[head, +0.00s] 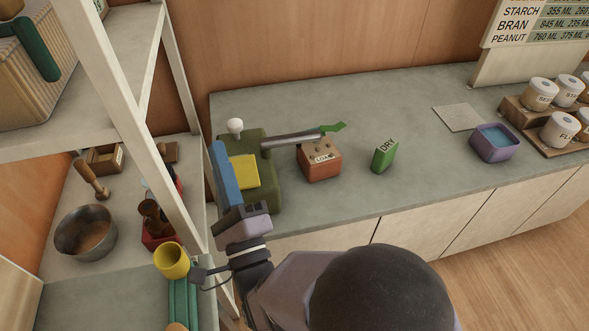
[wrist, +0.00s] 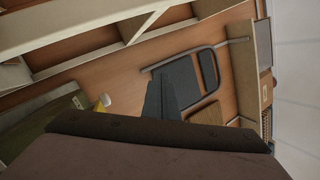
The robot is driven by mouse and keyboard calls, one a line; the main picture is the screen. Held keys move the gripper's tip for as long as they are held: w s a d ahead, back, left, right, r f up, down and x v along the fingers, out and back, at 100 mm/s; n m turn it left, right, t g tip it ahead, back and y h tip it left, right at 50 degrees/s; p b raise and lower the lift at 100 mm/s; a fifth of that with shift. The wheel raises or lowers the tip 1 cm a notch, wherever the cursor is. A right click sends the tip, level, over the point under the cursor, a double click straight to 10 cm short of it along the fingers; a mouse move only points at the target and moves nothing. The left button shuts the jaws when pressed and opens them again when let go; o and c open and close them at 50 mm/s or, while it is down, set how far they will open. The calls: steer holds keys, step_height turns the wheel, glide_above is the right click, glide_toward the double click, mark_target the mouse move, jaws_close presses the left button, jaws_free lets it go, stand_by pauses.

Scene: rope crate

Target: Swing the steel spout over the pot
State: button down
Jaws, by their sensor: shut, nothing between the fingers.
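The steel spout (head: 290,138) is a grey tube with a green tip, reaching right from a green stand (head: 265,190) on the counter. Its tip lies above and behind a reddish box labelled LOAM (head: 320,160). A round steel pot (head: 85,232) stands on the left shelf, away from the spout; I cannot tell if it is the task's pot. My gripper (head: 217,148), with long blue fingers, is shut and empty at the stand's left side, apart from the spout. In the wrist view its fingers (wrist: 162,97) point away; the spout is not visible there.
A yellow pad (head: 244,172) and white knob (head: 235,126) are on the stand. A green DRY box (head: 385,155) and purple tub (head: 494,143) stand to the right. The shelf post (head: 135,120) is close on the left.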

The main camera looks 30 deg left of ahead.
steer(key=s+a+f+g+h+p, duration=0.1)
steer(key=s+f+g+h+p, duration=0.15)
steer(key=s+f, duration=0.55)
steer(key=w+d+f+m+t+h+p, duration=0.1)
steer(key=w+d+f+m+t+h, duration=0.2)
steer(key=w+d+t+h, duration=0.6)
steer(key=g+h+p, duration=0.2)
steer(key=g+p, duration=0.1)
steer(key=p, duration=0.1)
glide_toward(291, 139)
steer(key=shift+n, duration=0.3)
steer(key=w, duration=0.1)
steer(key=w+d, duration=0.1)
steer(key=w+d+f, duration=0.1)
steer(key=shift+w, duration=0.35)
steer(key=shift+w+f, duration=0.1)
